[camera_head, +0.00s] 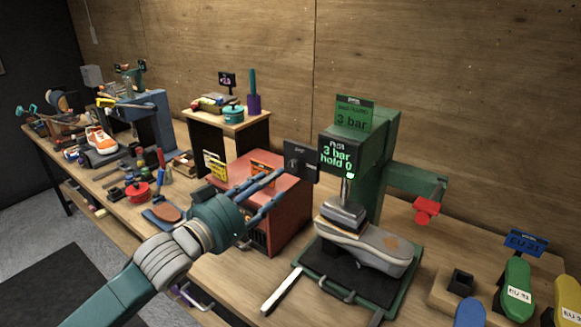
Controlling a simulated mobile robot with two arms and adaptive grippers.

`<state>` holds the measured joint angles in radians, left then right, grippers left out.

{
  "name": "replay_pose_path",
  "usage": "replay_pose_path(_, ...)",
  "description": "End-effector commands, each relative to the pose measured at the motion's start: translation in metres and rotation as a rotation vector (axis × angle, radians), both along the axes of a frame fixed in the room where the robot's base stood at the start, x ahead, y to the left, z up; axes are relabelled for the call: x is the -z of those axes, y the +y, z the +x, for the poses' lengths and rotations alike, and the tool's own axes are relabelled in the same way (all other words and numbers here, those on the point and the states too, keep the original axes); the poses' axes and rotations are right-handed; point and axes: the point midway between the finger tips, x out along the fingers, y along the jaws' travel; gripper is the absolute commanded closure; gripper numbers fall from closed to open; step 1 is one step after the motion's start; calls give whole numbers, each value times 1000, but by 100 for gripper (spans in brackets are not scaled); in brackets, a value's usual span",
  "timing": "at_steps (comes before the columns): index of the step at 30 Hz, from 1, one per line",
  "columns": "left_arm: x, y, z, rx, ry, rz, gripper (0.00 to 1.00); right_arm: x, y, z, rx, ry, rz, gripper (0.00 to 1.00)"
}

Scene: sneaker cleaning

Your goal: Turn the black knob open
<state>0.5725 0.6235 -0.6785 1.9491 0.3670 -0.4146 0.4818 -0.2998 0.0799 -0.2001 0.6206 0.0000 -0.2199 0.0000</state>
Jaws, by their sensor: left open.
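My left gripper (286,183) reaches in from the lower left over the red box (289,213). Its blue fingers are spread apart, with nothing between them. Just beyond the fingertips is a black square panel (302,161) with a small pale label, beside the green press (369,164). I cannot make out a separate black knob on it, nor whether the fingertips touch it. The press display (337,157) reads "3 bar hold 0". A grey shoe (372,247) lies under the press pad. My right gripper is not in view.
A red handle (425,211) hangs from the press's right arm. Green (516,288) and yellow (567,297) shoe forms stand at the lower right. A small raised table (239,123) stands behind the red box. An orange sneaker (100,140) and tools crowd the left bench.

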Motion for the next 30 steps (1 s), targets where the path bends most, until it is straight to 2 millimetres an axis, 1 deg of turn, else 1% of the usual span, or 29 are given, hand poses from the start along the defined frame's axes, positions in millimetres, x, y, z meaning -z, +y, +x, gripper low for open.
replay_pose_path(1, -5, -7, 9, 0, 0, -2, 56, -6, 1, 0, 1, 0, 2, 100)
replay_pose_path(6, -4, -26, 36, -1, -1, 1, 56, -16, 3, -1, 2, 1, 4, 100)
replay_pose_path(12, -3, -43, 59, -1, -1, 0, 56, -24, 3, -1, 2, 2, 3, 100)
replay_pose_path(17, -1, -48, 67, -1, 0, 2, 56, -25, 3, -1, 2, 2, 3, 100)
replay_pose_path(25, 0, -49, 67, -1, -1, 2, 56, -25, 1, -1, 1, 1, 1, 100)
replay_pose_path(26, 0, -49, 67, -1, -1, 2, 60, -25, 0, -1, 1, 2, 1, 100)
replay_pose_path(27, 0, -49, 67, -1, -1, 2, 68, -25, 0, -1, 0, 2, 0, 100)
replay_pose_path(29, 0, -49, 67, -1, -1, 2, 80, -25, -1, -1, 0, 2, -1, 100)
replay_pose_path(30, 0, -49, 67, -1, 0, 2, 88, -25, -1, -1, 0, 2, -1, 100)
